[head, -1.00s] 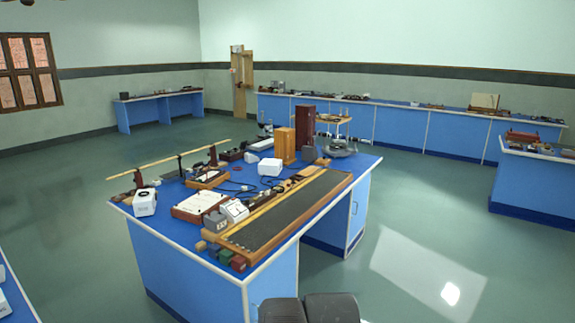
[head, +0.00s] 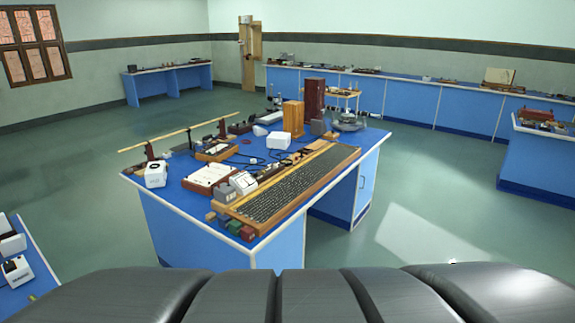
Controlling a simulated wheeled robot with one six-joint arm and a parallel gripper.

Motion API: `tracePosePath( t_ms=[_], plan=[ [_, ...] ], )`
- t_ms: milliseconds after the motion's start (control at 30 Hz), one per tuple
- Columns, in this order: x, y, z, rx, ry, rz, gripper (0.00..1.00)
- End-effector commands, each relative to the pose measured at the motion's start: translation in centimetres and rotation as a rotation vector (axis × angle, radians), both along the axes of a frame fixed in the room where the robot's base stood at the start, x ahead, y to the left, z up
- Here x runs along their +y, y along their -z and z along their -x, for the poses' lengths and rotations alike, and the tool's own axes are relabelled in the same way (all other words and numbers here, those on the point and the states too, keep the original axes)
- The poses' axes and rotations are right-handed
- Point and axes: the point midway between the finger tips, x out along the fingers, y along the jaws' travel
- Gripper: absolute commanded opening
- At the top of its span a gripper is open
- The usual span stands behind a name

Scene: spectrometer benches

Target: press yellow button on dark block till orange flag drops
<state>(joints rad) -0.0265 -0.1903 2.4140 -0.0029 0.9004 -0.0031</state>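I cannot pick out a dark block with a yellow button, nor an orange flag, in the head view. The blue-topped centre bench (head: 262,243) carries many small things too small to tell apart. A small dark grey block (head: 318,127) stands near its far end, with no button visible on it. Several small coloured blocks (head: 234,227) sit at its near corner. My gripper's fingers are not in view; only broad dark parts of my own body fill the bottom edge.
A tall dark red box (head: 313,100) and a wooden box (head: 293,118) stand at the centre bench's far end. A side bench (head: 38,276) is at lower left. Long blue benches (head: 410,104) line the back wall. Open floor (head: 440,215) lies right of the centre bench.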

Motion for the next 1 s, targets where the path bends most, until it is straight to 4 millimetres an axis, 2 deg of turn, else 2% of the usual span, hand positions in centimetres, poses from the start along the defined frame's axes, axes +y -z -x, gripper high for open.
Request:
tracePosePath(
  t_ms=[300, 367, 800, 833, 1000],
  plan=[
    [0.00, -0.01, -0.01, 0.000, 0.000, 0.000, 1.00],
    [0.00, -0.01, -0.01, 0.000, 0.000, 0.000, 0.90],
    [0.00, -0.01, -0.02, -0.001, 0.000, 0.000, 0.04],
    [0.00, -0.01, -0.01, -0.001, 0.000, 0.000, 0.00],
    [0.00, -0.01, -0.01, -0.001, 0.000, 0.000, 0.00]
  ],
)
